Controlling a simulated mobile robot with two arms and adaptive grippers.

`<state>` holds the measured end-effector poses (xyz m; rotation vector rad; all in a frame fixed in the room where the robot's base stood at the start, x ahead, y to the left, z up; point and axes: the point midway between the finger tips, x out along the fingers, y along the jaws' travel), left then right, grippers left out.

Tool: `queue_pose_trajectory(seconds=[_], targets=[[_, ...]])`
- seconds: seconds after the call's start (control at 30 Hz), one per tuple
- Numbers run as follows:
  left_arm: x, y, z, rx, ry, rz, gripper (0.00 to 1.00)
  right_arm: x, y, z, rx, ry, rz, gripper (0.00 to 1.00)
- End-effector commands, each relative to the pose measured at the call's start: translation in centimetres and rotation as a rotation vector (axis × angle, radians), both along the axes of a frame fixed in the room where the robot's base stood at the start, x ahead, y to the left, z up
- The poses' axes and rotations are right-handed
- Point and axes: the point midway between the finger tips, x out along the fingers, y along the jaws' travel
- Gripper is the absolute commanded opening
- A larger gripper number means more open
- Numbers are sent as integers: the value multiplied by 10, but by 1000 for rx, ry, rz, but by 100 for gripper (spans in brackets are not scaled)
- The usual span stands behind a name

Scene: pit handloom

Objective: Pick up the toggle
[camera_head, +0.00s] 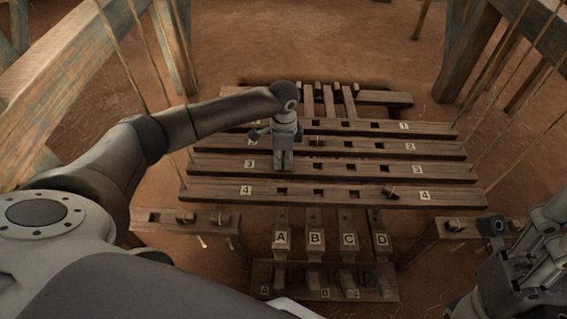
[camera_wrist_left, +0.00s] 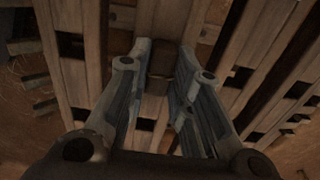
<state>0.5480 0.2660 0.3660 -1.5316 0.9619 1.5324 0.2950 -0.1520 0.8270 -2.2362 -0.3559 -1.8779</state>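Small wooden toggles show in the head view: one toggle (camera_head: 316,142) on bar 2, another (camera_head: 390,193) on bar 4, and more on the low side racks. Which one the task means, I cannot tell. My left gripper (camera_head: 284,168) points down over slotted bar 3, left of its middle. In the left wrist view its fingers (camera_wrist_left: 161,52) stand apart with brown wood between and beyond them; whether a toggle is among it is unclear. My right gripper (camera_head: 530,265) is at the lower right, away from the bars; its finger opening is unclear.
Slotted bars numbered 1 to 4 lie across the pit, with bar 4 (camera_head: 330,194) nearest. Lettered treadles (camera_head: 314,240) are below them. A low left rack (camera_head: 165,217) and right rack (camera_head: 425,240) flank these. Loom posts and cords rise at both sides.

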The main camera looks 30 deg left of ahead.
Motion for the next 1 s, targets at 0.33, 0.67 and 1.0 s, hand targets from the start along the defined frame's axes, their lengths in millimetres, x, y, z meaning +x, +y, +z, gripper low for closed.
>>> queue_pose_trajectory(seconds=[0.33,0.67,1.0], targets=[[0,0,0,0,0,0,1,0,0,0,0,0,0,44],[0,0,16,-1,0,0,1,-3,-1,6,4,13,1,44],[-16,-14,58,0,1,-1,1,5,1,26,-11,78,-2,44]])
